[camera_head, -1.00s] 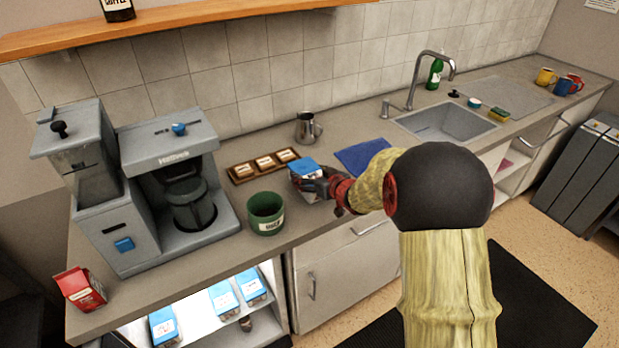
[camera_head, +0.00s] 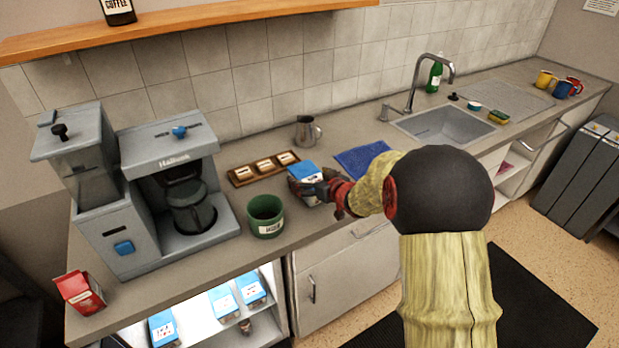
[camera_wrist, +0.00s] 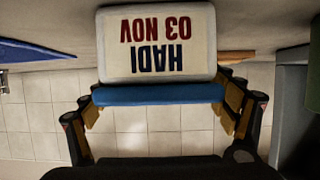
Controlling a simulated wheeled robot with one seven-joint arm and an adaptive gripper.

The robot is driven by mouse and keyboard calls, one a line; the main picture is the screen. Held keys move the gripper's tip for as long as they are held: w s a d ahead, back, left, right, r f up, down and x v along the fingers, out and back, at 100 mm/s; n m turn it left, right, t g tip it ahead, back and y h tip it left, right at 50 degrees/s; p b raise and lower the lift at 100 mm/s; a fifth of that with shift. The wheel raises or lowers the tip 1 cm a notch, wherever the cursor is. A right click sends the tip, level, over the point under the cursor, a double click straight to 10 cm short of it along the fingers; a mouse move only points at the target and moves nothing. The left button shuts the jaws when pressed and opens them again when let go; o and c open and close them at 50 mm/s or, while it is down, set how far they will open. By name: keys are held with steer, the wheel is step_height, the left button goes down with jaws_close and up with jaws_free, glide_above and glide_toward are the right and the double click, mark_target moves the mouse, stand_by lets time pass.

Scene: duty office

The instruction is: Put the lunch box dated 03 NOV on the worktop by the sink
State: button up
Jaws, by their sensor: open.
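The lunch box (camera_head: 304,172), white with a blue lid, stands on the worktop (camera_head: 345,218), between the green mug and the blue cloth and well left of the sink (camera_head: 448,127). In the wrist view its label, upside down, reads HADI 03 NOV (camera_wrist: 157,45). My gripper (camera_head: 318,187) is at the box, with its open fingers on either side of the lid in the wrist view (camera_wrist: 160,108). I cannot tell if a finger touches it. My gripper hides part of the box in the head view.
A green mug (camera_head: 266,217) stands close left of the box. The blue cloth (camera_head: 360,160) lies to the right, a metal jug (camera_head: 306,131) and a wooden tray (camera_head: 240,178) behind. A coffee machine (camera_head: 160,215) fills the left.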

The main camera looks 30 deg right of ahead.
steer(key=p+v, duration=0.5)
steer(key=v, duration=0.7)
steer(key=s+a+r+m+g+h, duration=0.1)
steer(key=s+a+r+g+h, duration=0.15)
steer(key=r, duration=0.35)
steer(key=s+a+r+g+h, duration=0.1)
steer(key=s+r+h, duration=0.15)
steer(key=r, duration=0.25)
steer(key=s+a+r+g+y, duration=0.1)
steer(key=s+a+g+y, duration=0.1)
steer(key=s+a, duration=0.6)
steer(key=s+a+r+g+y, duration=0.1)
steer(key=s+a+g+y, duration=0.1)
steer(key=s+a, duration=0.6)
steer(key=s, duration=0.6)
steer(key=shift+a+n+y, duration=0.15)
steer(key=shift+n+y, duration=0.15)
